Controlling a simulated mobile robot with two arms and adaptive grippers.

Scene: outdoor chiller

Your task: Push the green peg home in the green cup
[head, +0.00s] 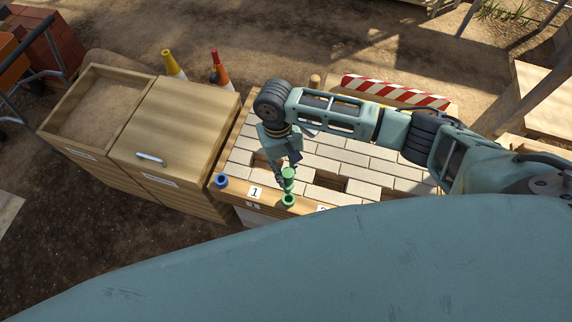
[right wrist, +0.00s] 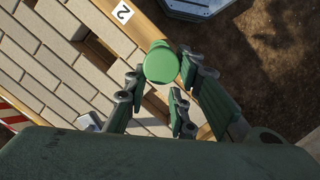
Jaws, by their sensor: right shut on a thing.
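The green peg (head: 288,173) stands roughly upright at the front edge of the brick-topped bench. In the right wrist view its round green top (right wrist: 161,63) shows between the fingers. My right gripper (head: 286,184) is shut on the peg, coming down from above. The green cup (head: 289,201) is on the bench's wooden front rail, just below the peg in the head view. The fingers and peg partly cover this spot, so I cannot tell whether the peg's lower end is inside the cup. The cup is hidden in the right wrist view. My left gripper is not in view.
A blue cup (head: 221,181) sits on the same rail to the left, near the label "1" (head: 255,192). The brick top (head: 352,158) has open gaps. A wooden cabinet (head: 175,130) stands left; a red-white striped board (head: 395,91) stands behind the arm.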

